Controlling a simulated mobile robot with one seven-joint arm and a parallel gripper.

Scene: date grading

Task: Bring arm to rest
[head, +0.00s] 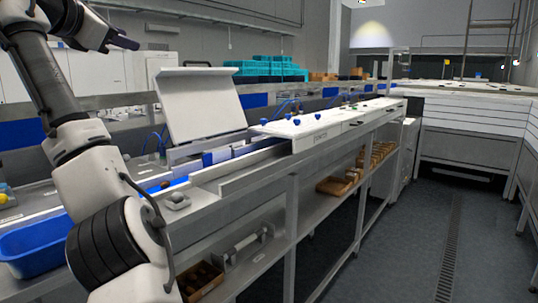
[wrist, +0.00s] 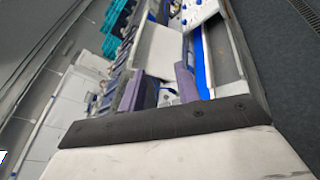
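My arm (head: 97,185) rises along the left side of the head view, folded up above the bench. My gripper (head: 122,41) is at the upper left there, high above the bench and clear of it. In the wrist view my gripper (wrist: 164,88) shows two purple-grey fingers with a gap between them. It is open, and nothing shows between the fingers except the bench far behind. The wrist view is tilted, and the dark and white wrist housing fills its lower part.
A long steel bench (head: 235,180) runs away to the right, with a raised white lid (head: 200,103) and white covers (head: 325,118). A blue bin (head: 35,245) stands at the lower left. Teal crates (head: 265,70) are stacked behind. The dark floor (head: 430,230) at right is clear.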

